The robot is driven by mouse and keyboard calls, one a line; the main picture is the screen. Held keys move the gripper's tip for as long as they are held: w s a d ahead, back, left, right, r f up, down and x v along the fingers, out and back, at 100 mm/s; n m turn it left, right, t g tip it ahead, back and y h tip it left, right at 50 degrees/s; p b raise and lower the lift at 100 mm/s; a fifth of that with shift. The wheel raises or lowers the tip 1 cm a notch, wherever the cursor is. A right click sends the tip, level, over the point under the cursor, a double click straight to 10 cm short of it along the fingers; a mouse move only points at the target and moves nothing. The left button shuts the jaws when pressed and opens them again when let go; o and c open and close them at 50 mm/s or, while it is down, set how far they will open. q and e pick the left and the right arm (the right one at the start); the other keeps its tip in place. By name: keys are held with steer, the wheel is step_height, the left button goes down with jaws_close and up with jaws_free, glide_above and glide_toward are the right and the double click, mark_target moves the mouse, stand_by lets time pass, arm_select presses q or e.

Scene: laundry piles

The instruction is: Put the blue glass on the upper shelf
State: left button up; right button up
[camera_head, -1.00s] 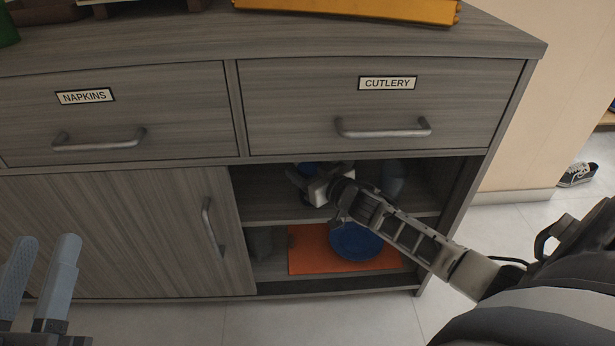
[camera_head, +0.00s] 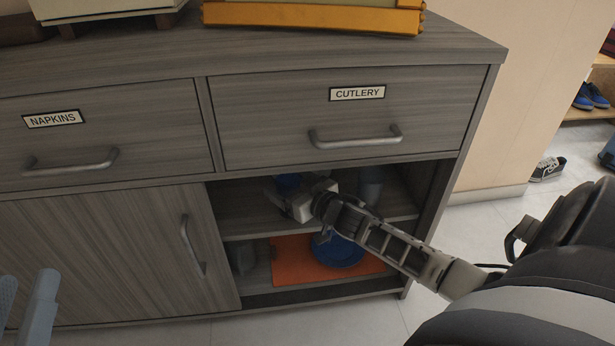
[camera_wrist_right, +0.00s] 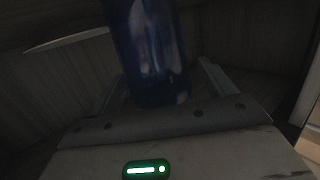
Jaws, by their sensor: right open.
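The blue glass (camera_head: 288,183) is inside the open right section of the cabinet, at the level of the upper shelf (camera_head: 240,222). It is partly hidden by my right gripper (camera_head: 285,193). In the right wrist view the blue glass (camera_wrist_right: 150,50) is upright between the two spread fingers, which look apart from it. My right gripper is open. Whether the glass's base touches the shelf is hard to tell in the dark. My left gripper (camera_head: 25,298) is at the lower left, away from the cabinet opening, with its fingers apart and empty.
A greyish-blue glass (camera_head: 370,185) stands on the upper shelf to the right. Below are an orange mat (camera_head: 291,264), a blue dish (camera_head: 340,252) and a grey vessel (camera_head: 243,258).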

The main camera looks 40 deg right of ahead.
arm_select(q)
steer(key=f+n+g+p, duration=0.1)
steer(key=s+f+n+g+y+p, duration=0.1)
steer(key=f, duration=0.1)
steer(key=s+f+n+g+p, duration=0.1)
steer(key=f+g, duration=0.1)
steer(key=shift+s+d+f+y, duration=0.1)
steer(key=shift+s+d+y, duration=0.1)
steer(key=shift+d+y, duration=0.15)
arm_select(e)
steer(key=s+r, duration=0.1)
steer(key=s, duration=0.9)
steer(key=shift+d+r, duration=0.25)
steer(key=shift+r, duration=0.1)
